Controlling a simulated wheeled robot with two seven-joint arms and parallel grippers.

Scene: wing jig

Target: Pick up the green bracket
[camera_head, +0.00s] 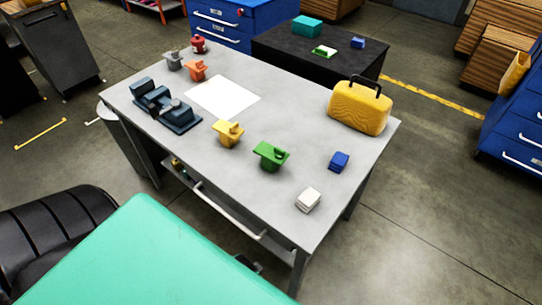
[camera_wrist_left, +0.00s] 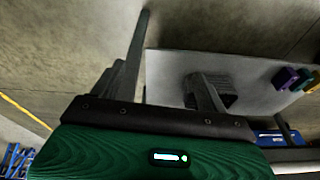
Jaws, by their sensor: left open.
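The green bracket (camera_head: 270,155) sits on the grey worktable (camera_head: 215,155) near its front edge, between the yellow bracket and the blue block. It has a flat plate with a raised part on top. My left gripper (camera_wrist_left: 158,70) shows only in the left wrist view, with its two fingers apart and nothing between them. It is away from the bracket. A few small coloured pieces, one purple (camera_wrist_left: 286,77), show at the right edge of that view; I cannot tell whether the green bracket is among them. My right gripper is in neither view.
The yellow bracket (camera_head: 228,133) stands left of the green one. A blue block (camera_head: 339,161), a white block (camera_head: 308,200) and a yellow case (camera_head: 360,106) are to the right. A dark blue fixture (camera_head: 165,107), a white sheet (camera_head: 222,96) and an orange bracket (camera_head: 195,70) are farther left.

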